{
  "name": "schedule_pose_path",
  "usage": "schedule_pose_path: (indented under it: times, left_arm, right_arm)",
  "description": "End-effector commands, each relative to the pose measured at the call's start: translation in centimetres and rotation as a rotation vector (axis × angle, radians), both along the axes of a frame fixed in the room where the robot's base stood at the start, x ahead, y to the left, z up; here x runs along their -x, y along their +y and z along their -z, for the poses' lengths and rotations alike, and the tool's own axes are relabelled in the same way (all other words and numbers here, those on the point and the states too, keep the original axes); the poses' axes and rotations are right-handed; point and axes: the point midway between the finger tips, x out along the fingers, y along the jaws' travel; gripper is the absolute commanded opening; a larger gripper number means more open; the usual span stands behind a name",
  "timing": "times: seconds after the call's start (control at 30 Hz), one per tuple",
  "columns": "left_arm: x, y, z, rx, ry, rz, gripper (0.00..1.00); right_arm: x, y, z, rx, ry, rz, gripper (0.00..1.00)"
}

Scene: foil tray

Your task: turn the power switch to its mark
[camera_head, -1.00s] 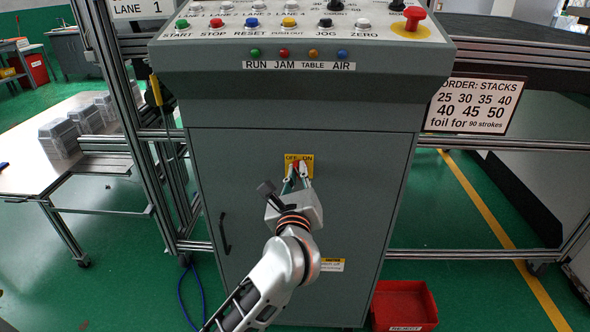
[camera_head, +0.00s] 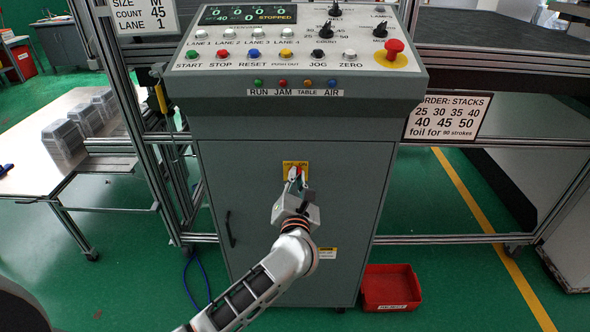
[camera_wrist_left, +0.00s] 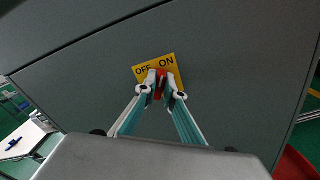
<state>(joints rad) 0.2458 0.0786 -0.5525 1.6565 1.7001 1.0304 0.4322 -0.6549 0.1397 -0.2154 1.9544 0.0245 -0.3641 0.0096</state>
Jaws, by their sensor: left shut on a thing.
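The power switch has a yellow plate (camera_head: 287,165) on the front of the grey cabinet; it also shows in the left wrist view (camera_wrist_left: 141,74), with OFF on the left and ON on the right. Its red handle (camera_wrist_left: 160,85) sits between my fingertips, partly hidden by them. My left gripper (camera_head: 295,174) is shut on the red handle, and in the left wrist view its fingertips (camera_wrist_left: 161,90) touch it from both sides. The plate and gripper look tilted together in that view. The handle's exact angle against the marks is hard to tell. My right gripper is not in view.
The sloped control panel (camera_head: 300,60) with buttons and knobs overhangs the cabinet (camera_head: 345,220). A red bin (camera_head: 390,288) stands on the floor at the right. A table (camera_head: 30,180) with clear trays (camera_head: 65,138) is at the left. Metal rails flank the cabinet.

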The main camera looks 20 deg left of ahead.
Motion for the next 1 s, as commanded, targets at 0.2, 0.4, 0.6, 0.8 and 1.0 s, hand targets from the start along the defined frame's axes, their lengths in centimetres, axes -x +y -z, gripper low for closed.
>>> schedule_pose_path:
  times: [0.2, 0.4, 0.6, 0.8, 1.0]
  left_arm:
    - [0.0, -0.1, -0.2, -0.136, 0.041, 0.0, 0.0]
    - [0.0, -0.1, 0.0, -0.211, 0.064, -0.001, 0.0]
    - [0.0, -0.1, 0.1, -0.245, 0.072, -0.001, 0.0]
    - [0.0, -0.1, 0.2, -0.252, 0.074, -0.001, 0.0]
    - [0.0, -0.1, 0.2, -0.253, 0.073, 0.0, 0.0]
  right_arm:
    - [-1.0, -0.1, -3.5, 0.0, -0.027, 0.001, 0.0]
    - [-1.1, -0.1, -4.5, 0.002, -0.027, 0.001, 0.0]
    - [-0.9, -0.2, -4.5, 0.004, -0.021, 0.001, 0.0]
    - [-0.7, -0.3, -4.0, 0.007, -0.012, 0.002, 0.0]
    - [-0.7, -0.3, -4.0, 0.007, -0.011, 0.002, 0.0]
